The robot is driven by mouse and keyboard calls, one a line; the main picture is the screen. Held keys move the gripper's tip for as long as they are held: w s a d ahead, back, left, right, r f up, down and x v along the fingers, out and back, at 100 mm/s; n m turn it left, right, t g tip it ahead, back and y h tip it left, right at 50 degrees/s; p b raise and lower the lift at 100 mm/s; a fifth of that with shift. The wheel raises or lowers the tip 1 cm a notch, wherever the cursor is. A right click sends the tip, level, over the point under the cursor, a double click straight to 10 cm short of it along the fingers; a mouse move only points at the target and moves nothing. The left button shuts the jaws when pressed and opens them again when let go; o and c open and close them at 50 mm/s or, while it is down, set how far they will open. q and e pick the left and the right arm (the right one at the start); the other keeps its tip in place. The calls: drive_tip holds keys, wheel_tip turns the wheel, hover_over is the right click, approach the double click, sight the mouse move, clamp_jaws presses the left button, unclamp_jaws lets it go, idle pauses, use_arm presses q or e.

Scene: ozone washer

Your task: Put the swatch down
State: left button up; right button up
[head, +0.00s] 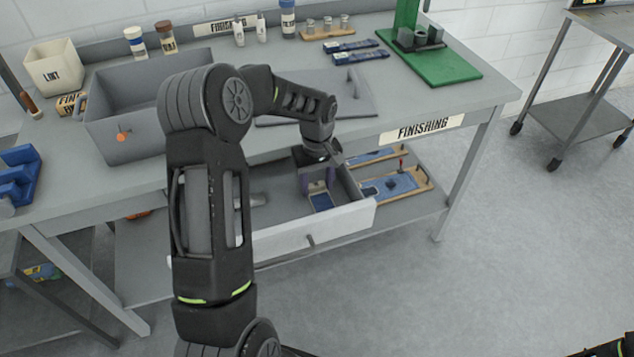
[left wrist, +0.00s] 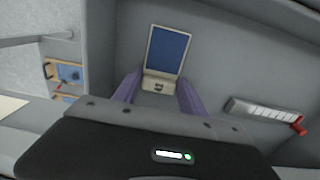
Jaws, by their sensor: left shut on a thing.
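The swatch (left wrist: 168,50) is a blue panel in a pale frame with a dark-marked cream tab at its near end. My left gripper (left wrist: 158,88) has its purple fingers shut on either side of that tab. In the head view the swatch (head: 321,201) shows under my left gripper (head: 318,180), inside the open drawer (head: 318,238) below the bench. I cannot tell whether the swatch touches the drawer floor. The forearm hides part of the drawer. My right gripper is not in view.
A grey tool with a red end (left wrist: 265,112) lies in the drawer to the right in the left wrist view. Wooden-framed blue boards (head: 395,186) lie on the shelf to the right of the drawer. The bench top (head: 440,98) is above, with a grey bin (head: 125,125).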

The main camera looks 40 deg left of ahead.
sight(317, 186)
use_arm(q)
drive_tip(key=shift+f, duration=0.1)
drive_tip(key=o, duration=1.3)
drive_tip(key=shift+o, duration=0.2)
wheel_tip(317, 186, up, 12)
drive_tip(key=b, duration=0.1)
